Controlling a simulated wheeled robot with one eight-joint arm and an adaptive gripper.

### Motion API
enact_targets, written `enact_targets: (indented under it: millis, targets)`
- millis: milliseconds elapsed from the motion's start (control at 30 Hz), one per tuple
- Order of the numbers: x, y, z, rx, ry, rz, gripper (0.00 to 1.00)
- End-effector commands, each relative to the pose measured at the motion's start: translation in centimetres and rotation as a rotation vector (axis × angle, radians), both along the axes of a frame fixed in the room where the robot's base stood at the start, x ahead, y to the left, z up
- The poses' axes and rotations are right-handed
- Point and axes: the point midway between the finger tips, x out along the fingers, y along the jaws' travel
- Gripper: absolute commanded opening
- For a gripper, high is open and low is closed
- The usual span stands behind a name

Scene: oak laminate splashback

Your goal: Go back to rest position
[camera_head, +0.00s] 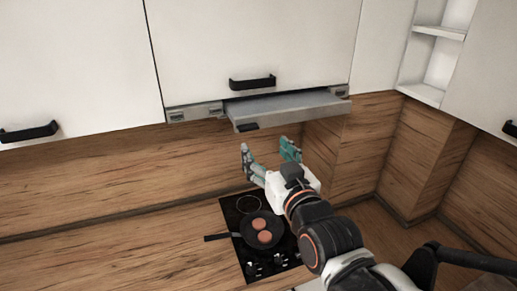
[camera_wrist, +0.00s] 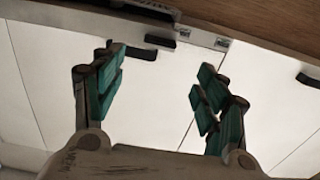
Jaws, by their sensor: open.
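My gripper (camera_head: 268,157) is open and empty, with its green-padded fingers spread apart. In the head view it is raised above the hob (camera_head: 239,208), below and in front of the pulled-out range hood (camera_head: 290,108). In the wrist view the gripper (camera_wrist: 158,85) faces the white cabinet doors, with nothing between its fingers. My arm reaches in from the lower right and covers part of the counter and the hob's right side.
A dark pan (camera_head: 251,237) with two round reddish-brown pieces stands on the hob. White upper cabinets (camera_head: 250,40) with black handles hang above. Open shelves (camera_head: 432,55) are at the upper right. The wooden counter (camera_head: 110,262) left of the hob is clear.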

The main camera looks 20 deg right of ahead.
Motion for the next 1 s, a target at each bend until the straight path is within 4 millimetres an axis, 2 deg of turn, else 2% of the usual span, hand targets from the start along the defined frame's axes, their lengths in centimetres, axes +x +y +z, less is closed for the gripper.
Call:
enact_targets:
  millis: [667,767,833,1000]
  targets:
    - [-0.4,0.0,-0.2,0.0,0.002,0.001,0.67]
    - [-0.3,0.1,-1.5,0.0,0.023,0.002,0.67]
    - [-0.3,0.1,-3.4,0.0,0.054,0.005,0.67]
    - [-0.4,0.3,-10.0,-0.001,0.175,0.012,0.67]
